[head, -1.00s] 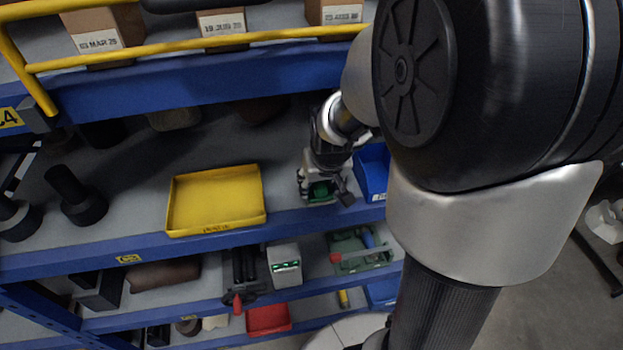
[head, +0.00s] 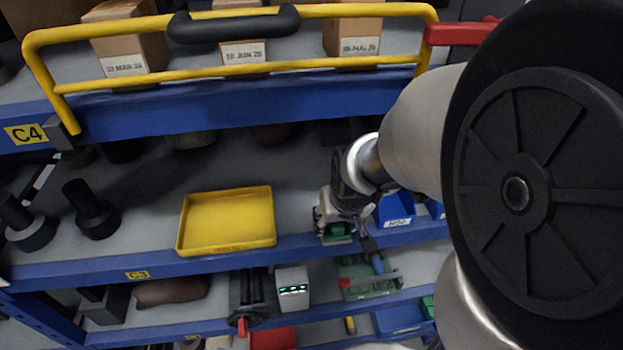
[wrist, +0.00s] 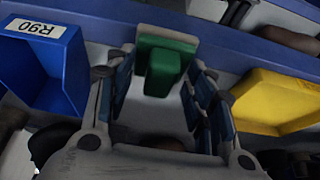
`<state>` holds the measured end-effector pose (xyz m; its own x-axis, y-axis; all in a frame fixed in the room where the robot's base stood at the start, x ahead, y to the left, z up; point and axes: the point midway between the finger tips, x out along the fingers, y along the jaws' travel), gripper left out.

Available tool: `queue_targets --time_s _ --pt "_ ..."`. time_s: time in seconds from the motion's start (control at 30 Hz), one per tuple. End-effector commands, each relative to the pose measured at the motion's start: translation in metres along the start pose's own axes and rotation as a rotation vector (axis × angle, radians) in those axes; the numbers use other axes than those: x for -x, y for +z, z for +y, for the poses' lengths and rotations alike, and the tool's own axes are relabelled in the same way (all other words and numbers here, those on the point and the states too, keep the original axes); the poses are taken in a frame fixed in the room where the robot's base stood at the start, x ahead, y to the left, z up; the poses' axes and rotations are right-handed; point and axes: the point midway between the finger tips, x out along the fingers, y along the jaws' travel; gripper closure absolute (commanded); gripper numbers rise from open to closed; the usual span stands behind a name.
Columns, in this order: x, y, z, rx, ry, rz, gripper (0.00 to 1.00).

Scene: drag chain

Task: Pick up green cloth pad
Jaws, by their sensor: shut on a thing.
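The green pad (wrist: 166,66) sits between the two fingers of my gripper (wrist: 160,84) in the wrist view, with a pale grey part below it. My gripper is shut on it. In the head view my gripper (head: 345,222) is at the front of the middle shelf, between the yellow tray and a blue bin. The green pad (head: 338,231) shows under it as a small green patch. The gripper hides part of the pad, and I cannot tell whether it touches the shelf.
The yellow tray (head: 227,221) is left of my gripper, and a blue bin (head: 397,208) is close on its right. In the wrist view a blue bin (wrist: 45,60) bears the label R90. A yellow rail (head: 240,72) guards the shelf above. Dark cylinders (head: 92,211) stand far left.

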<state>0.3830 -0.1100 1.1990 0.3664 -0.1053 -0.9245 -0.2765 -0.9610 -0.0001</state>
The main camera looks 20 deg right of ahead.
Motion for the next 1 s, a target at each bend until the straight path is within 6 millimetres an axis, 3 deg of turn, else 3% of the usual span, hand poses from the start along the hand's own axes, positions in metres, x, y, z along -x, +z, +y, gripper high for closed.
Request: queue_targets --time_s 0.13,0.37,0.7,1.0 --pt "0.019 0.043 0.0 -0.001 0.0 0.004 0.75" --pt "0.019 0.064 0.0 0.0 0.001 0.012 0.75" --pt "0.042 0.107 0.0 0.0 0.0 0.006 0.75" --pt "0.049 0.12 0.0 0.0 0.0 0.002 0.75"
